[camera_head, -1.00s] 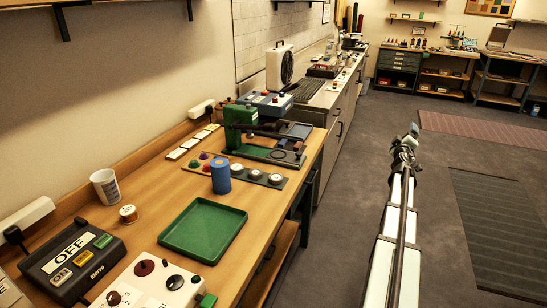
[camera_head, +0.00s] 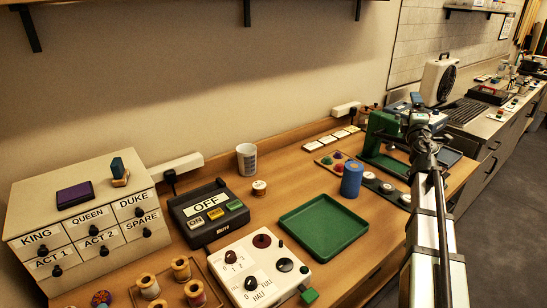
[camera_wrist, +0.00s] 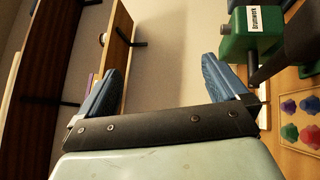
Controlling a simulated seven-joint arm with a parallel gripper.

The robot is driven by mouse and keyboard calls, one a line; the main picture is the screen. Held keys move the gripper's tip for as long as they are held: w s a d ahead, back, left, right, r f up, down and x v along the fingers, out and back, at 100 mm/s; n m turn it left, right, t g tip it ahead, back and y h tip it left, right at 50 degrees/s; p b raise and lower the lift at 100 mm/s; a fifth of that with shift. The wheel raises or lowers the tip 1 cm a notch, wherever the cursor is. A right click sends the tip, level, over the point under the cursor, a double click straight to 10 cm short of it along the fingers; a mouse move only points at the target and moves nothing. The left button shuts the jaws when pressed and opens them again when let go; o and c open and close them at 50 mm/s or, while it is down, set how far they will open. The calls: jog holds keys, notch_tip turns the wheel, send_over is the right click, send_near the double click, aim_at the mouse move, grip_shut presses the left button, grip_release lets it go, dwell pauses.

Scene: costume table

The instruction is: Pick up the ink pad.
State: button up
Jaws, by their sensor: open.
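The ink pad (camera_head: 75,195) looks like a flat dark case with a purple top. It lies on top of the white labelled drawer box (camera_head: 28,213) at the far left of the head view. My gripper (camera_head: 418,118) is at the far right of that view, near the green press and far from the pad. In the wrist view its two blue fingers (camera_wrist: 161,65) are spread wide with nothing between them. I cannot make out the pad in the wrist view.
A stamp (camera_head: 119,170) stands beside the pad. A sign box (camera_head: 186,216), a white control box (camera_head: 238,248), a green tray (camera_head: 323,225), a blue cylinder (camera_head: 352,180) and a green press (camera_head: 377,135) stand along the bench. A shelf runs above.

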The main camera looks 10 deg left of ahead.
jog(key=a+r+y, duration=0.1)
jog(key=a+r, duration=0.3)
jog(key=a, duration=0.6)
jog(key=s+a+r+n+t, duration=0.1)
jog(key=a+r, duration=0.2)
jog(key=a, duration=0.8)
jog(key=a+r+y, duration=0.1)
jog(key=a+r, duration=0.3)
jog(key=a, duration=0.6)
jog(key=s+a+f+m+g+h, duration=0.1)
jog(key=a+f+m+g, duration=0.2)
jog(key=a, duration=0.7)
jog(key=s+a+f+m+g, duration=0.1)
jog(key=a+f+g, duration=0.3)
jog(key=a, duration=0.6)
jog(key=n+g+y, duration=0.4)
jog(key=n+g, duration=0.8)
jog(key=g, duration=0.6)
send_near(76, 191)
jog(key=x, duration=0.3)
jog(key=shift+x, duration=2.55)
jog(key=shift+s, duration=0.1)
